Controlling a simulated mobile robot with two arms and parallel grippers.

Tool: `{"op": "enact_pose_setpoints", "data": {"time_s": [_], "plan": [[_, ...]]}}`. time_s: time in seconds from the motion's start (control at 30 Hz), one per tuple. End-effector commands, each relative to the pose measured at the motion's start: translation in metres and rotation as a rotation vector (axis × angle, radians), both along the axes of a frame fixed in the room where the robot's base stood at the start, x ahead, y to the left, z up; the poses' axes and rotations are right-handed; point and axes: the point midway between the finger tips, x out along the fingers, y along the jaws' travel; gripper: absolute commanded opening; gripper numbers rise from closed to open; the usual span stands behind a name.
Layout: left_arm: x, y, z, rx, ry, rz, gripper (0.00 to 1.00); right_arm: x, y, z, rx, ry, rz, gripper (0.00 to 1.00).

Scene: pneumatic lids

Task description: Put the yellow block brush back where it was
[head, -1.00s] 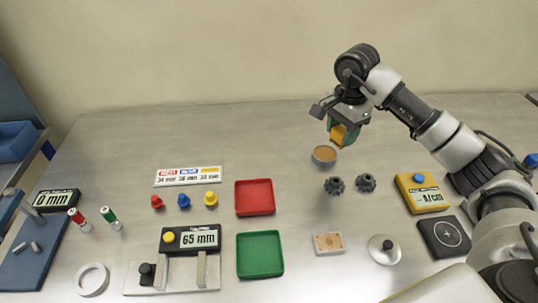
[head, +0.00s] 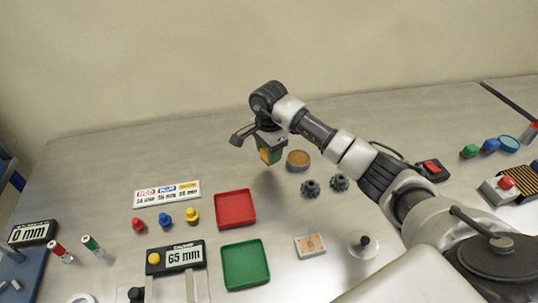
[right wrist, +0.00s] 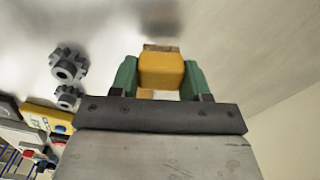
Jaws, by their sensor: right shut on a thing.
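My right gripper (head: 268,150) is shut on the yellow block brush (head: 265,155) and holds it over the back of the table, left of a round orange-topped dish (head: 298,160). In the right wrist view the yellow body (right wrist: 162,70) sits between the two green fingers, with a brown strip at its far end. The brush appears to be above the table, but its exact height is hard to tell. My left gripper is not in view.
A red tray (head: 235,209), a green tray (head: 245,264) and two dark gears (head: 311,188) (head: 340,182) stand nearby. Several coloured pegs (head: 165,220) stand before a label card (head: 167,193). A white knobbed lid (head: 363,244) lies right. The table's back left is clear.

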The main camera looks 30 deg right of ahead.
Motion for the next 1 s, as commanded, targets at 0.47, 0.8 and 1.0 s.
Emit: {"op": "enact_pose_setpoints", "data": {"time_s": [0.47, 0.8, 1.0], "plan": [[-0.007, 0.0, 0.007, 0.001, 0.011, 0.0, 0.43, 0.0, 0.0, -0.029, 0.0, 0.0, 0.001, 0.27], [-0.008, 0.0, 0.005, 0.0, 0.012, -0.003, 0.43, -0.001, 0.0, -0.03, 0.0, 0.0, 0.001, 0.72], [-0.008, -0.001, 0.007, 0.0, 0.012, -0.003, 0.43, -0.001, 0.0, -0.029, 0.001, 0.0, 0.001, 0.72]]}}
